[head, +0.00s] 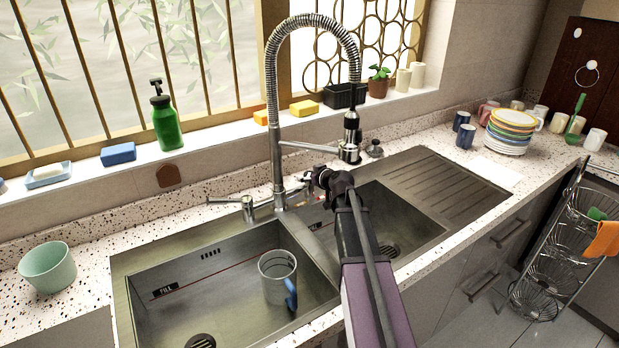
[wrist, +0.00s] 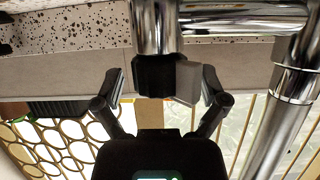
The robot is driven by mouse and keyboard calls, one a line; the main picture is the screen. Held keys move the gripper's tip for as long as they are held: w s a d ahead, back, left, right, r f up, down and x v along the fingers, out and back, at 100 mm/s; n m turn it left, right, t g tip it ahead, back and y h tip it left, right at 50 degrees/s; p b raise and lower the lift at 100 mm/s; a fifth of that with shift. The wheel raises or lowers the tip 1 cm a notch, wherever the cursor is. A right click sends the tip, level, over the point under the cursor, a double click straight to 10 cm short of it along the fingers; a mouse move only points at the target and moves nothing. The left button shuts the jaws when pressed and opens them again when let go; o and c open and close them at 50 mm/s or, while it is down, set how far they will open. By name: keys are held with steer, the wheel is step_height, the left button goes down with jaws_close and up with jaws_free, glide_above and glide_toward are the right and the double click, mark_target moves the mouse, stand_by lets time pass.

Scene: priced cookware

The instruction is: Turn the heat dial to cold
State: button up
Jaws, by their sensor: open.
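The chrome sink tap (head: 277,150) stands behind the double sink, with a tall coiled spout. A chrome side fitting (head: 248,206) sticks out left of its base. My gripper (head: 313,181) is just right of the tap's lower column, over the back of the sink. In the wrist view, the gripper (wrist: 165,84) is open, with a finger on each side of a dark block with a grey face (wrist: 188,82). The block is below a chrome cylinder (wrist: 155,25); it may be the heat dial, but no markings show. I cannot tell whether the fingers touch it.
The left basin (head: 215,270) holds a clear mug with a blue handle (head: 277,277). A green cup (head: 48,267) stands on the left counter. Plates (head: 511,130) and mugs are at the right. A green bottle (head: 165,117) stands on the sill. The drainboard (head: 450,185) is clear.

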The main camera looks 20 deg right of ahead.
steer(key=c, duration=1.1)
steer(key=shift+w+r+m+h, duration=0.1)
steer(key=shift+m+h, duration=2.3)
steer(key=shift+h, duration=0.4)
steer(key=shift+m+g+h, duration=1.1)
steer(key=shift+m+h, duration=1.1)
steer(key=shift+h, duration=0.2)
stand_by(0.5)
steer(key=o, duration=1.1)
steer(key=shift+d, duration=0.1)
steer(key=shift+n+t+y, duration=0.4)
steer(key=shift+n+y, duration=0.3)
